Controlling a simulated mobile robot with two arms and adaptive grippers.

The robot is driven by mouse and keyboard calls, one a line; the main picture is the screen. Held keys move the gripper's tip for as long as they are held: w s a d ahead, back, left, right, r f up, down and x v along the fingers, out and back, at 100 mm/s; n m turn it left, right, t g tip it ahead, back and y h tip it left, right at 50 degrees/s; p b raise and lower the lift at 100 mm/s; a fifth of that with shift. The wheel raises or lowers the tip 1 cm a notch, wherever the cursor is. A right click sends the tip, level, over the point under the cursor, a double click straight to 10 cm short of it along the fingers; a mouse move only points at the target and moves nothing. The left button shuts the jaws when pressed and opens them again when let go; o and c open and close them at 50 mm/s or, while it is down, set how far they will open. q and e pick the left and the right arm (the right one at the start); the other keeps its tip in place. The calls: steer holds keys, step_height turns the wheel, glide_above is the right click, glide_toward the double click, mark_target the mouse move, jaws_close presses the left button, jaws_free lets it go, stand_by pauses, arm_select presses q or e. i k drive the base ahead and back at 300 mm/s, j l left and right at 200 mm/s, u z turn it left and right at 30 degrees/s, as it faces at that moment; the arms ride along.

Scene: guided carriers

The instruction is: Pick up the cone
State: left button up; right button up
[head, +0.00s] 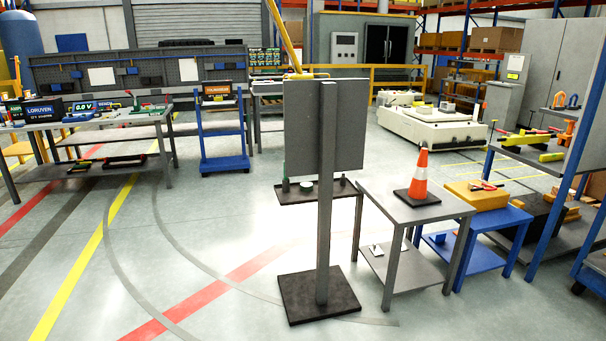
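An orange cone (420,176) with a white band and a dark square base stands upright on the top of a grey table (437,211), right of centre in the head view. Nothing touches the cone and it is in full view. Neither my left nor my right gripper shows in this view.
A grey board on a post (325,200) with a dark square foot (318,297) stands left of the table. A blue low table (480,255) with a yellow case (476,195) and a blue-framed shelf (545,160) are to its right. The floor at left is free.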

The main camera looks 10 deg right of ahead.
mark_target(418, 195)
steer(key=i+l+z, duration=0.1)
steer(key=i, duration=0.75)
steer(key=i+l, duration=0.2)
steer(key=i, duration=0.65)
steer(key=l+z, duration=0.05)
